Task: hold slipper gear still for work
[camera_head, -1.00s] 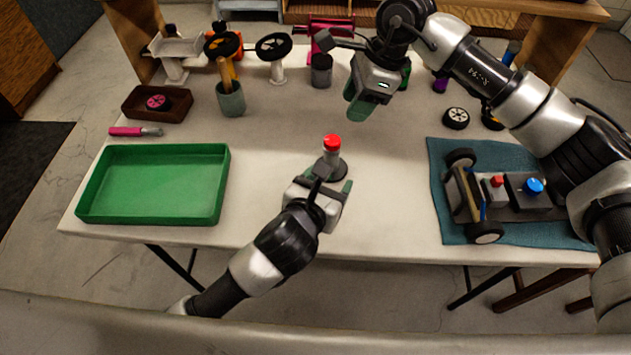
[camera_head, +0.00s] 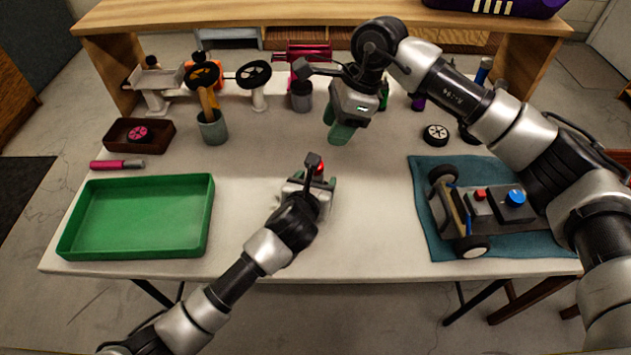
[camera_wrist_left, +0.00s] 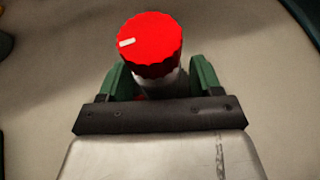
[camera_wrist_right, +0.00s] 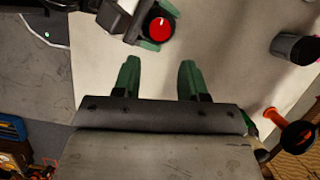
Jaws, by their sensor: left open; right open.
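A red ribbed knob (camera_head: 319,168) with a white mark tops a grey post, apparently the slipper gear piece. The knob fills the upper middle of the left wrist view (camera_wrist_left: 150,45). It also shows in the right wrist view (camera_wrist_right: 160,28). My left gripper (camera_head: 312,182) is open, its green fingers (camera_wrist_left: 163,78) on either side of the post just below the knob. Whether they touch the post cannot be told. My left wrist hides most of the post and base from the head view. My right gripper (camera_head: 341,132) is open and empty, above the table beyond the knob.
A green tray (camera_head: 140,215) lies on the left. A racecar chassis (camera_head: 490,207) sits on a blue mat (camera_head: 430,225) at the right, close to my right arm. A tool cup (camera_head: 212,128), a brown box (camera_head: 160,138) and stands fill the back left.

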